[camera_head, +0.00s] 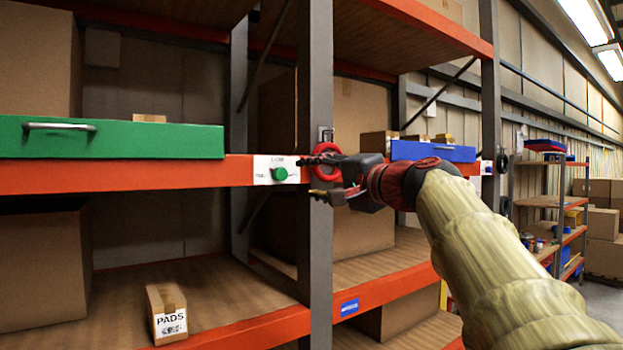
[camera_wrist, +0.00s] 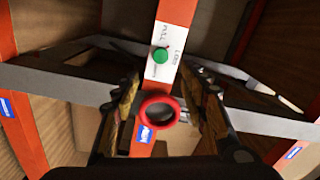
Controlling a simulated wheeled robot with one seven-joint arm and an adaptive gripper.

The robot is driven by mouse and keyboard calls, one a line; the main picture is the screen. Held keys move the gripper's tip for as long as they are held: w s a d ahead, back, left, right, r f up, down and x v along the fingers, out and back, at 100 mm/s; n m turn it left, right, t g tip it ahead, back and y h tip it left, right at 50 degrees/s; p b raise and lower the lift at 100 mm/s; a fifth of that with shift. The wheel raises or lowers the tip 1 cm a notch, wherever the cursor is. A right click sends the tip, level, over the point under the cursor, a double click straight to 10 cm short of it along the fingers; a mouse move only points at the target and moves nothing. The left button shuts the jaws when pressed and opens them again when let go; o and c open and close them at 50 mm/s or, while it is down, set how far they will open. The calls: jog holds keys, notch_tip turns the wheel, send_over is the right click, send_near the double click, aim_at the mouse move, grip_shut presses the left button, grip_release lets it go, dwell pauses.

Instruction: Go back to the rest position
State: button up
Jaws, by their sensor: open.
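My gripper (camera_head: 322,178) is at the end of my arm, in front of a grey rack upright and beside a red ring (camera_head: 327,162). In the wrist view my gripper (camera_wrist: 163,85) has its two fingers spread apart, with the red ring (camera_wrist: 160,111) showing between them, nearer their bases. I cannot tell whether the fingers touch the ring. A white label plate with a green knob (camera_head: 279,174) sits on the orange beam just left of the fingertips. The green knob (camera_wrist: 160,55) also shows beyond the fingers in the wrist view.
A green drawer (camera_head: 150,140) with a metal handle is at the left. A blue drawer (camera_head: 433,152) is behind my wrist. A small PADS box (camera_head: 167,312) stands on the lower shelf. The grey upright (camera_head: 316,250) is close to my gripper. An aisle opens at the far right.

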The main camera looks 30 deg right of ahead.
dwell(0.4)
jog(key=s+a+f+n+g+h, duration=0.1)
jog(key=s+f+n+g, duration=0.15)
jog(key=f, duration=1.05)
jog(key=s+f+n+g, duration=0.15)
jog(key=f+g, duration=0.25)
jog(key=f, duration=0.8)
jog(key=s+a+f+n+g, duration=0.3)
jog(key=s+a+f+n, duration=0.2)
jog(key=s+a+f, duration=0.4)
jog(key=s+a+f+n+g, duration=0.3)
jog(key=s+a+f, duration=0.7)
jog(key=f, duration=0.8)
jog(key=shift+s+n, duration=1.1)
jog(key=shift+s, duration=0.3)
